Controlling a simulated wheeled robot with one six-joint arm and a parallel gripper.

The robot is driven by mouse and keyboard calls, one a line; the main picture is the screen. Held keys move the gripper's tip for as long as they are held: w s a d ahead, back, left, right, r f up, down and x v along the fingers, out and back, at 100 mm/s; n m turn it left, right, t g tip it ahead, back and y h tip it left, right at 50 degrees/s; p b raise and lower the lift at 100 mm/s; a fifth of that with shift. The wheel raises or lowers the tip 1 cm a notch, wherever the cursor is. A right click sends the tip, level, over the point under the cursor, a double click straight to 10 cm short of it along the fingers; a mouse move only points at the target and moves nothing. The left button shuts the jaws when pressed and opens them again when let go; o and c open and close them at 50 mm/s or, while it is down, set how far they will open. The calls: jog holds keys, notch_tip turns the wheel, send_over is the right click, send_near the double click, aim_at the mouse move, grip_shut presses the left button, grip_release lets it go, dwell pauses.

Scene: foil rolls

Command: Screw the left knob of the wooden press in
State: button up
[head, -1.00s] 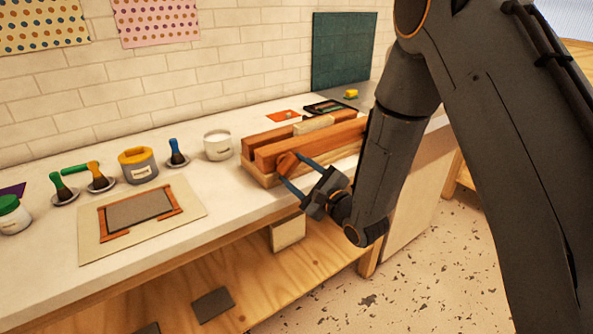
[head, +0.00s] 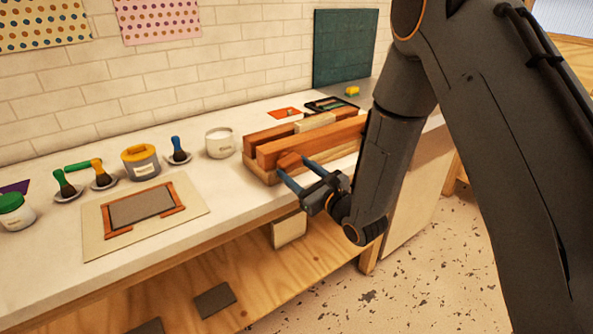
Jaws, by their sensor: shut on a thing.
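The wooden press (head: 325,135) lies on the white counter, with reddish-brown beams on a paler base and a pale block between the beams. Its left knob (head: 288,160) is a small orange-brown wooden piece at the near side of the front beam. My gripper (head: 293,167) reaches it from the front right, its two blue fingers on either side of the knob and shut on it. The fingers hide part of the knob. The right part of the press is hidden behind my arm, and no other knob shows.
A white pot (head: 220,142) stands just left of the press. A grey tin with a yellow rim (head: 141,163), brushes in dishes and a framed board (head: 145,211) lie further left. A tray (head: 330,105) and yellow sponge (head: 352,91) lie behind the press.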

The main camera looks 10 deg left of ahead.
jog(key=shift+d, duration=0.15)
jog(key=o, duration=1)
jog(key=shift+d, duration=0.1)
jog(key=shift+o, duration=0.3)
jog(key=b+v, duration=0.2)
jog(key=v, duration=0.5)
jog(key=shift+s+d, duration=0.15)
jog(key=shift+s, duration=0.15)
